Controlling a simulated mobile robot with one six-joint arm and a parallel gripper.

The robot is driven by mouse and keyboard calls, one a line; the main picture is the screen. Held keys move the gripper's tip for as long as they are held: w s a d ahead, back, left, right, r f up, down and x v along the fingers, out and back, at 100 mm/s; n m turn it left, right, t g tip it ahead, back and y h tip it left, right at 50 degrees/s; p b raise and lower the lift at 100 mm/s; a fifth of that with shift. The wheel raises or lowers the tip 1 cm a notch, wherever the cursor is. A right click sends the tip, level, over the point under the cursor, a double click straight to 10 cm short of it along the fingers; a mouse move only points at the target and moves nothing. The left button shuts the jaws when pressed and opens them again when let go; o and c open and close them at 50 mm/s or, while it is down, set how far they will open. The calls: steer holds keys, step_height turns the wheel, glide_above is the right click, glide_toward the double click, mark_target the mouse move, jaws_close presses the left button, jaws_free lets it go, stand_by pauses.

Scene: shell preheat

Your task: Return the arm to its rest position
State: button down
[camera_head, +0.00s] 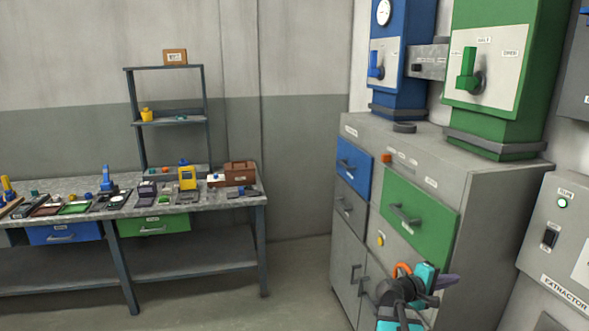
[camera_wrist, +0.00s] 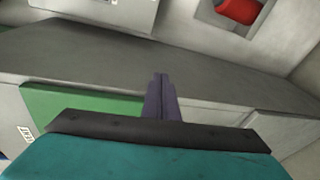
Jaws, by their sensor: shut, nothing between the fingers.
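My gripper (camera_head: 447,282) is in the lower right of the head view, at the end of my teal and black arm, in front of the grey cabinet (camera_head: 480,195). Its purple fingers are shut together and hold nothing. In the wrist view the closed fingers (camera_wrist: 161,88) point toward the grey cabinet top (camera_wrist: 110,62), with a green drawer front (camera_wrist: 80,105) behind them to the left. I cannot tell whether the fingertips touch the cabinet.
The cabinet carries a blue unit (camera_head: 392,60) and a green unit (camera_head: 490,70) with levers, plus blue and green drawers (camera_head: 418,215). An extractor box (camera_head: 560,240) is at right. A workbench (camera_head: 240,200) with several tools stands left. Floor between is clear.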

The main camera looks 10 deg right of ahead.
steer(key=s+a+f+n+g+y, duration=0.1)
steer(key=s+a+f+y, duration=0.1)
steer(key=a+f, duration=0.75)
steer(key=s+a+f+y, duration=0.2)
steer(key=a+f, duration=0.4)
steer(key=f, duration=0.6)
steer(key=s+a+f+n+g+y, duration=0.1)
steer(key=a+f+y, duration=0.2)
steer(key=a+f, duration=0.6)
steer(key=s+a+f+m+g+y, duration=0.2)
steer(key=s+a+f+g+y, duration=0.1)
steer(key=s+a+f, duration=0.5)
steer(key=s+a+f+m+g+y, duration=0.2)
steer(key=s+a+f+y, duration=0.3)
steer(key=s+a+f, duration=0.4)
steer(key=s+a+g, duration=0.1)
steer(key=s+a, duration=0.4)
steer(key=s, duration=0.1)
steer(key=shift+m+y, duration=0.3)
steer(key=shift+m, duration=0.1)
